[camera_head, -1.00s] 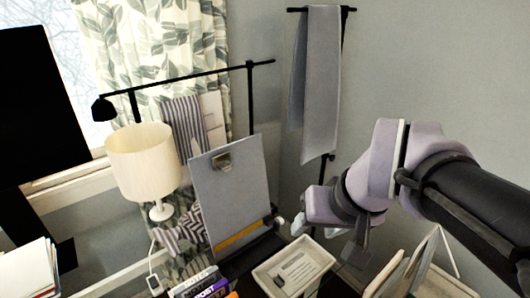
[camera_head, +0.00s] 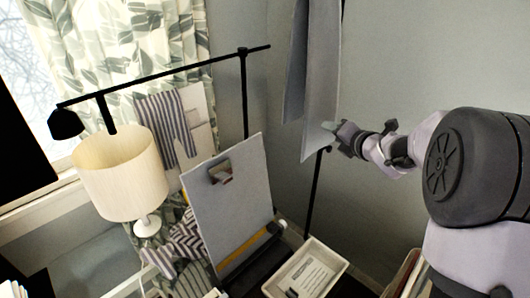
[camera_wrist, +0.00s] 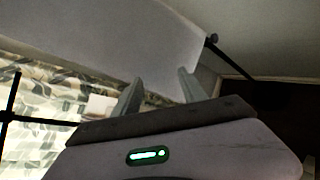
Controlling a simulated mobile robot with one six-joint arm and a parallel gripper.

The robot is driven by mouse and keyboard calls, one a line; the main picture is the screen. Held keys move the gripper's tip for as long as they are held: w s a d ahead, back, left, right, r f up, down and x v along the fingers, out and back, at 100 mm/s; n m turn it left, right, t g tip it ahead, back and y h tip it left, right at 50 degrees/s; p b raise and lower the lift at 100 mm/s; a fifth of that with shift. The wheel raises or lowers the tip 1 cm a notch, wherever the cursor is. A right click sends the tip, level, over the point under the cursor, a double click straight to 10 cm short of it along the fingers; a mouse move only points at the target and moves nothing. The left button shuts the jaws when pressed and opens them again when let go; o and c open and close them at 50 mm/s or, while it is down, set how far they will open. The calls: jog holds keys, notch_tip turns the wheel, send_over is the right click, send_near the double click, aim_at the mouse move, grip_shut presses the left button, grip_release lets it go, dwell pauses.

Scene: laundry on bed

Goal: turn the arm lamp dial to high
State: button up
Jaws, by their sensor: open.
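The black arm lamp shows in the head view, with its long arm (camera_head: 185,78) running from the shade (camera_head: 66,123) at the left to an upright post (camera_head: 245,98). I cannot make out its dial or setting. My gripper (camera_head: 331,131) is in front of the lower part of a hanging grey towel, right of the lamp post. Whether it touches the towel is unclear. In the wrist view my gripper (camera_wrist: 158,88) shows two fingers apart with nothing between them. The grey cloth lies beyond them.
The grey towel (camera_head: 318,80) hangs beside a dark pole (camera_head: 315,190). A black rod with a knobbed end (camera_wrist: 212,39) shows in the wrist view. The wall at right is bare.

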jog(key=s+a+f+n+g+y, duration=0.2)
jog(key=f+n+g+y, duration=0.1)
jog(key=f+n, duration=0.45)
jog(key=s+a+f+n+g+y, duration=0.2)
jog(key=s+f+n+y, duration=0.1)
jog(key=f+n, duration=0.4)
jog(key=s+a+f+n+g+y, duration=0.25)
jog(key=f+n, duration=0.25)
jog(key=f, duration=0.4)
jog(key=shift+g, duration=0.25)
jog(key=b+x, duration=0.1)
jog(key=x, duration=0.4)
jog(key=b+x, duration=0.2)
jog(key=x, duration=0.3)
jog(key=w+b+x, duration=0.1)
jog(key=x, duration=0.4)
jog(key=shift+w+a+r+b, duration=0.1)
jog(key=shift+a+r+b, duration=0.15)
jog(key=shift+r+b, duration=0.05)
jog(key=shift+w+a+f, duration=0.1)
jog(key=shift+w+a, duration=0.05)
jog(key=shift+a, duration=0.2)
